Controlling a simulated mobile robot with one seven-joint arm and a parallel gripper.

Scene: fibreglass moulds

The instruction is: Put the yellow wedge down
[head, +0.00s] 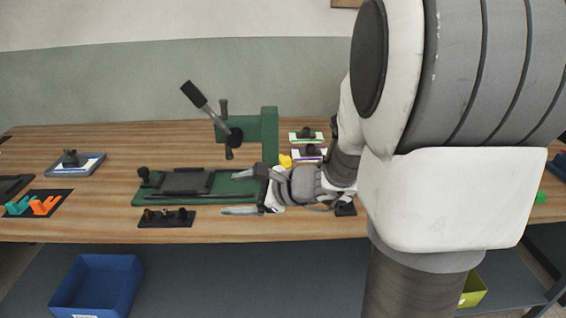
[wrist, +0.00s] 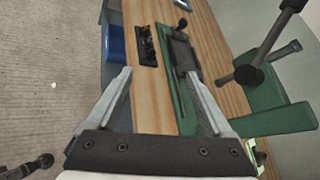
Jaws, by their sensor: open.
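The yellow wedge (head: 285,160) shows as a small yellow patch just behind my gripper's body, at the right foot of the green lever press. Part of it is hidden by my gripper, so I cannot tell exactly what it rests on. My gripper (head: 239,192) is open, its fingers pointing left over the right end of the green fixture and the table front. In the wrist view my gripper (wrist: 158,83) has its two fingers wide apart with nothing between them. The wedge does not show in the wrist view.
The green lever press (head: 262,128) stands behind the green base plate (head: 225,196). A black peg holder (head: 167,218) lies in front. Orange and teal pieces (head: 43,205) sit on a dark mat at left. A blue bin (head: 95,285) is below. Bare wood (head: 110,195) lies left of the plate.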

